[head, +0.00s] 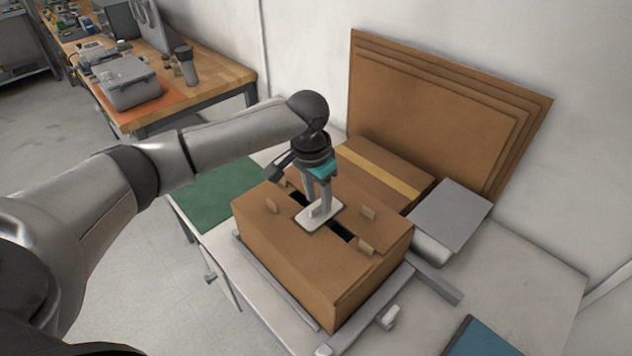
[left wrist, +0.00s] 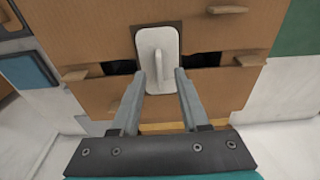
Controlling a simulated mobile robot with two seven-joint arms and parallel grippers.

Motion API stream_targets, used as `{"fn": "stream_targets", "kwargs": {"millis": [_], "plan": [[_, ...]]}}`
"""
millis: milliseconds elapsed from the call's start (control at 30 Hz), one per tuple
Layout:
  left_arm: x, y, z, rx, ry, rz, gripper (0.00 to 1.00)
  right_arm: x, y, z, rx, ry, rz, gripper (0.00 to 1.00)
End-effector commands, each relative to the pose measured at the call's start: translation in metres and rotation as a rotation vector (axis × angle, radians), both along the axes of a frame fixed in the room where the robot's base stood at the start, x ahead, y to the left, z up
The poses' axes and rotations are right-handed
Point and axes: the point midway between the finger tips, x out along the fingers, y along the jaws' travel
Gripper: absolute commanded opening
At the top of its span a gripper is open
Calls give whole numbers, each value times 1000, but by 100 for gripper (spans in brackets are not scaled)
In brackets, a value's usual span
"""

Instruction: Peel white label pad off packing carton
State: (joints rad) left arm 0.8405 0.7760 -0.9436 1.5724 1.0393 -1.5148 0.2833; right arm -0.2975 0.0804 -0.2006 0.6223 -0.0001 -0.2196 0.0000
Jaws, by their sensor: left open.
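The packing carton (head: 283,252) is a brown box standing on the white table, with small tabs and a dark slot on its top. The white label pad (head: 309,221) lies flat on the carton top, across the slot. In the left wrist view the pad (left wrist: 164,52) has a small raised grip in its middle. My left gripper (head: 318,206) points down at the pad from above. In the left wrist view its two fingers (left wrist: 158,76) are apart, with their tips near the pad's grip; whether they touch the pad is unclear. My right gripper does not show.
Grey rails (head: 272,280) border the carton's base. A taped brown box (head: 375,167), a grey flat-topped item (head: 450,214) and leaning cardboard sheets (head: 430,110) are behind. A green mat (head: 215,195) lies left. A wooden bench (head: 215,75) stands further back.

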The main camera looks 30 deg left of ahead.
Motion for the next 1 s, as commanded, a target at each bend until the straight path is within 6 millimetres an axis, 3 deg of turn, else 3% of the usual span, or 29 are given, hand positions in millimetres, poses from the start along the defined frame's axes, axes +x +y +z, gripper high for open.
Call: {"fn": "stream_targets", "kwargs": {"millis": [167,467,867,1000], "plan": [[1,-1,-13,0,1,-1,45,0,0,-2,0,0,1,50],[2,-1,-15,0,0,-1,45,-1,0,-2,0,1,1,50],[2,-1,-15,0,0,-1,1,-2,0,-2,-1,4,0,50],[2,-1,-14,0,0,-1,0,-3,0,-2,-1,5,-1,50]]}}
